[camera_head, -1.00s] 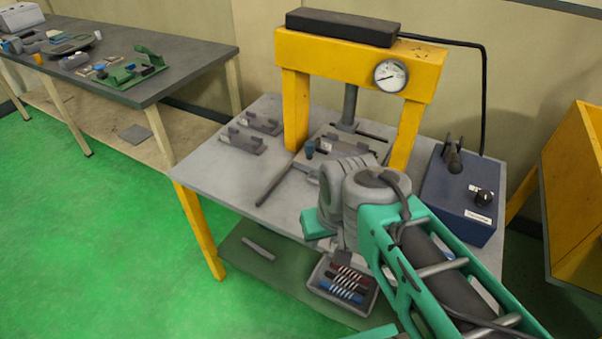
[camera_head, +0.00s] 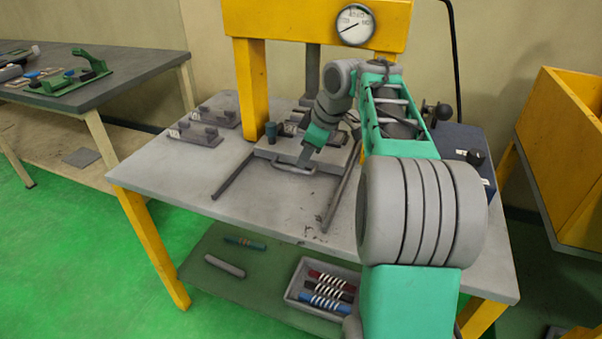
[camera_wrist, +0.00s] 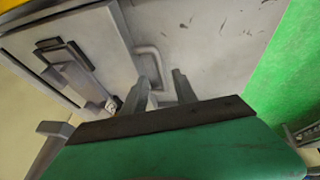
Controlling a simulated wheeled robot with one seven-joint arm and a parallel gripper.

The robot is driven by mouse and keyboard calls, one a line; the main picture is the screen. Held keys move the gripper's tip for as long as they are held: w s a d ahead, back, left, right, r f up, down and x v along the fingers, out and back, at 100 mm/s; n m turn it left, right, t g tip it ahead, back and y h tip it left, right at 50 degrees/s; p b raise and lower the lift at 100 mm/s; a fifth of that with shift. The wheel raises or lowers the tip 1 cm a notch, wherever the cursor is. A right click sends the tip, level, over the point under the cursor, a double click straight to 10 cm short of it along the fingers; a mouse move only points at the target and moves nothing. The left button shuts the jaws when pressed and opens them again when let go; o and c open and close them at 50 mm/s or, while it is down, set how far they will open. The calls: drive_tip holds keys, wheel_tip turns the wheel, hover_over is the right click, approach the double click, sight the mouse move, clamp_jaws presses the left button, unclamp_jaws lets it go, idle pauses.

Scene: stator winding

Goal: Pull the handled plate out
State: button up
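The handled plate (camera_head: 268,152) is a flat light-grey slab lying under the yellow press, between two dark rails. Its looped handle (camera_head: 290,170) sticks out from the front edge. In the wrist view the plate (camera_wrist: 105,30) is at the upper left and its handle (camera_wrist: 153,62) curves down from its edge. My gripper (camera_head: 306,158) is at the handle's right end in the head view. In the wrist view its two fingers (camera_wrist: 162,88) are apart, with the handle's end close to the left finger. Whether the handle sits between the fingers is unclear.
The yellow press (camera_head: 252,90) stands over the plate, its gauge (camera_head: 355,25) on top. Rails (camera_head: 232,176) extend forward over the grey table (camera_head: 180,170). Small fixtures (camera_head: 205,117) lie left; a blue control box (camera_head: 475,160) stands right. A tray of coloured parts (camera_head: 296,283) is below.

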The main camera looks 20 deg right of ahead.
sight(300, 171)
drive_tip(key=b+x, duration=0.1)
drive_tip(key=x, duration=0.4)
drive_tip(key=shift+f, duration=0.15)
clamp_jaws()
idle(1.2)
